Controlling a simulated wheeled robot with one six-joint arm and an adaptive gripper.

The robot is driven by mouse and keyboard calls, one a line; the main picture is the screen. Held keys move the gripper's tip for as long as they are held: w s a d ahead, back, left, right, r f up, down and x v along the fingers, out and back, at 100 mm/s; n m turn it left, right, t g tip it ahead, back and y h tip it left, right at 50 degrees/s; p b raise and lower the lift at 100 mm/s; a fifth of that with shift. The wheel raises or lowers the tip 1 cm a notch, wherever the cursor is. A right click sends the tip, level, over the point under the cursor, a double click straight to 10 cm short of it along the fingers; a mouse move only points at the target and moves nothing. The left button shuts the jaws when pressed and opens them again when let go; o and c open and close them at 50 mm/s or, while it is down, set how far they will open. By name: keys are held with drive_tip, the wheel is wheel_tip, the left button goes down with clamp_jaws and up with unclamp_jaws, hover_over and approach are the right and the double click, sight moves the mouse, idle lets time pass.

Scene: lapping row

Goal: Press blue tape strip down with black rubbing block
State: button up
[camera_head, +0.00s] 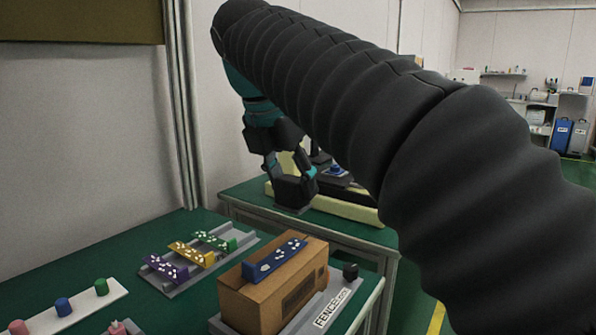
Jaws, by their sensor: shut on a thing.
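A blue tape strip (275,259) with white marks lies across the top of a brown cardboard box (249,300) on the near green table. Its near left end seems to come to the box's edge; I cannot tell how flat it lies. My gripper (290,177) is beyond the box, by the farther table, clear of the strip. It points down and is shut on a dark block, which looks like the black rubbing block (294,195). The fingers hide part of the block.
A grey rack (218,261) with purple, yellow and green strips stands left of the box. A white strip (80,312) with coloured pegs lies at front left. My arm hides the right side.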

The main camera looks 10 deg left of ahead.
sight(289, 210)
drive_tip(key=shift+d+f, duration=0.1)
idle(0.3)
drive_tip(key=shift+f+b, duration=1.9)
drive_tip(key=shift+f, duration=0.95)
drive_tip(key=shift+f, duration=0.6)
wheel_tip(289, 210, up, 5)
drive_tip(key=p, duration=0.4)
drive_tip(key=shift+f, duration=0.1)
drive_tip(key=shift+r, duration=1.15)
drive_tip(key=shift+s, duration=0.1)
